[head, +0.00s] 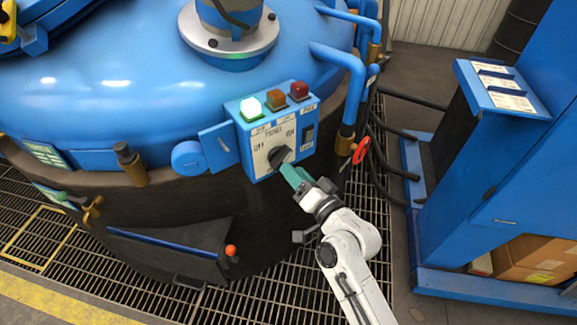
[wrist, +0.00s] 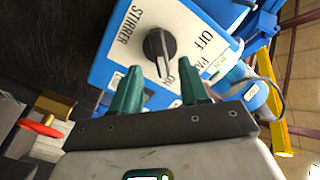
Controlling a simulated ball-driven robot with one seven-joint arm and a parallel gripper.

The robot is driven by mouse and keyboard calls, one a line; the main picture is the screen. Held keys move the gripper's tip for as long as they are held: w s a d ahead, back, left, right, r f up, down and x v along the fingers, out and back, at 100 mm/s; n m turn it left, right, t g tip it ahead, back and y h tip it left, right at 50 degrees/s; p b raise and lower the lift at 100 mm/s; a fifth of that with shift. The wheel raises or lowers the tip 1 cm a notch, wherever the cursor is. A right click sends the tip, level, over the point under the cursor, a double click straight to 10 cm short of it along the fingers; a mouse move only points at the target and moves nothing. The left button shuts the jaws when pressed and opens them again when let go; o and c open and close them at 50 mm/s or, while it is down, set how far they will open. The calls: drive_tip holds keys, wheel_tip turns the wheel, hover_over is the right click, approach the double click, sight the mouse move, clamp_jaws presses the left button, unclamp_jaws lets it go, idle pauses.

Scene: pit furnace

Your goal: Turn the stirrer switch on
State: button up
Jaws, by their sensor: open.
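The stirrer switch is a black rotary knob (head: 279,155) on the white plate of a blue control box (head: 245,150) fixed to the furnace side. In the wrist view the knob (wrist: 160,52) shows close up, with a pale pointer line toward the bottom of the picture. My gripper (head: 290,173) has two teal fingers, open and empty, just in front of the knob. In the wrist view the gripper's fingertips (wrist: 159,73) stand either side of the knob's lower end; contact cannot be told.
The box carries a lit green lamp (head: 251,108), amber (head: 275,99) and red (head: 299,91) lamps, and a black rocker switch (head: 309,134). A red valve wheel (head: 361,150), pipes and black hoses lie to the right. A blue cabinet (head: 530,150) stands further right.

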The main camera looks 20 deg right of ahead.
drive_tip(key=s+d+b, duration=0.1)
drive_tip(key=s, duration=0.5)
drive_tip(key=shift+s, duration=0.3)
drive_tip(key=shift+d, duration=0.1)
drive_tip(key=s+a+f+n+g, duration=0.1)
drive_tip(key=s+f+n+g, duration=0.3)
drive_tip(key=s+f+g, duration=0.25)
drive_tip(key=s+d+f+n+g+h, duration=0.1)
drive_tip(key=s+d+f+g, duration=0.1)
drive_tip(key=s, duration=0.4)
drive_tip(key=s+d+f+n+g+h+p, duration=0.1)
drive_tip(key=s+d+f+g, duration=0.1)
drive_tip(key=s+g, duration=0.3)
drive_tip(key=s+d+f+g+h, duration=0.1)
drive_tip(key=s+d+f+g, duration=0.1)
drive_tip(key=s, duration=0.7)
drive_tip(key=shift+s+n+g, duration=0.25)
drive_tip(key=shift+n+g, duration=0.15)
drive_tip(key=shift+g, duration=0.25)
drive_tip(key=shift+d, duration=0.1)
